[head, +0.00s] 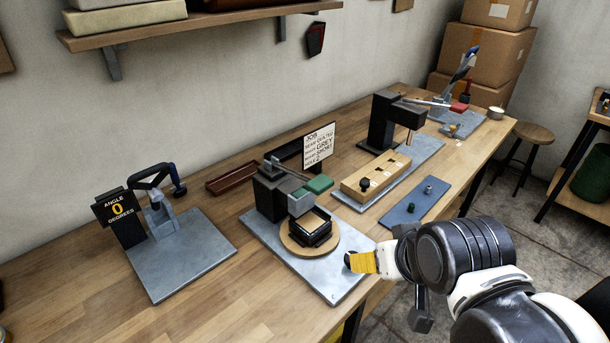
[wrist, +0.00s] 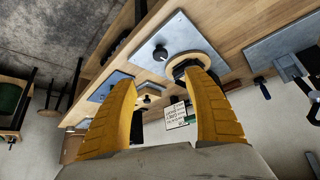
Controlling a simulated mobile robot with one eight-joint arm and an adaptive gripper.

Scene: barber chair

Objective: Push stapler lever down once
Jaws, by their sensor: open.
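A dark upright press-like device (head: 268,192) stands on the middle grey plate (head: 330,283). A lever ending in a green pad (head: 319,184) reaches out from its top; this looks like the stapler, though no label shows that. Below the lever, a square black frame (head: 309,231) sits on a round wooden disc (head: 296,249). My gripper (head: 361,262) is at the plate's right front corner, apart from the lever. In the wrist view my gripper (wrist: 160,78) has its two yellow fingers spread with nothing between them. The disc (wrist: 195,62) is partly hidden by a finger.
A black knob (wrist: 160,53) is on the plate near my fingers. An angle fixture (head: 160,205) stands at left. A drilling fixture (head: 385,122), a wooden block (head: 375,177) and a blue plate (head: 415,205) lie to the right. A job card (head: 319,146) stands behind. Bare tabletop shows in front.

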